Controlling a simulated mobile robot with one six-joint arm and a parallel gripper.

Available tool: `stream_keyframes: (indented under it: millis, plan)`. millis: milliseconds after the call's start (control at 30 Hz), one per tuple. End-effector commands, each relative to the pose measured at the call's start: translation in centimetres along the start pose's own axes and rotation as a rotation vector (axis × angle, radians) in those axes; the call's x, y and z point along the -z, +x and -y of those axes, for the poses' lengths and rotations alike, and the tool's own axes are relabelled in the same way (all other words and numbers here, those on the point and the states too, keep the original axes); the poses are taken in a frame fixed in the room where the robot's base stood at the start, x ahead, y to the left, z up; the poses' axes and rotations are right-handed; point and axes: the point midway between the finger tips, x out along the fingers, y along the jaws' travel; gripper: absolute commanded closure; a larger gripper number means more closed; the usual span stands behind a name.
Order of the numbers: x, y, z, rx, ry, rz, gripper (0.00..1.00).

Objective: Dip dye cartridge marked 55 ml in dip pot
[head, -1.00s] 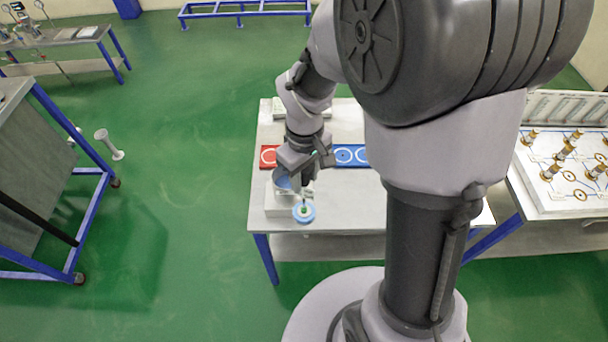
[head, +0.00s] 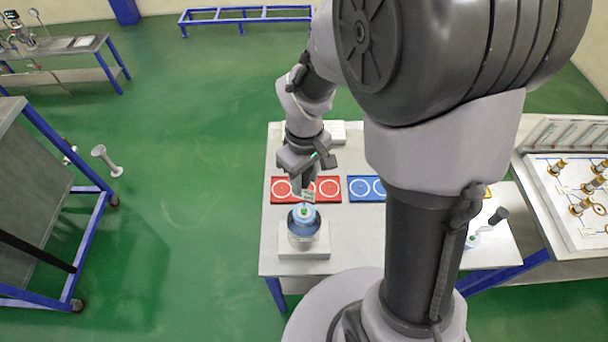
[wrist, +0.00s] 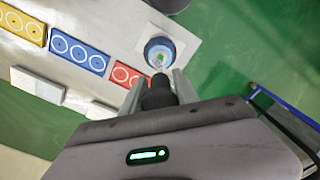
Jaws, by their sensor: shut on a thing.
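My gripper (head: 304,186) is shut on the dark handle (wrist: 158,92) of a dye cartridge (head: 304,213), which points down below the jaws. The disc is over the pot's mouth in both views. I cannot tell whether it is above the rim or inside. A small pale label is by the jaws, too small to read.
A red plate with white rings (head: 280,200) and a blue one (head: 357,195) lie behind the pot. A panel with several brass fittings (head: 585,205) is further right.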

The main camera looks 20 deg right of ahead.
Motion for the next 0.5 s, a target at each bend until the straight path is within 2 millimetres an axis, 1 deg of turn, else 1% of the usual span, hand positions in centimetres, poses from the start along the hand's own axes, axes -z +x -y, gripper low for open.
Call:
stream_keyframes:
  millis: [33, 500]
  plan:
    - [0.0, 1.6, 0.0, 0.000, 0.000, 0.000, 1.00]
    - [0.0, 11.9, 0.0, 0.000, 0.000, 0.000, 1.00]
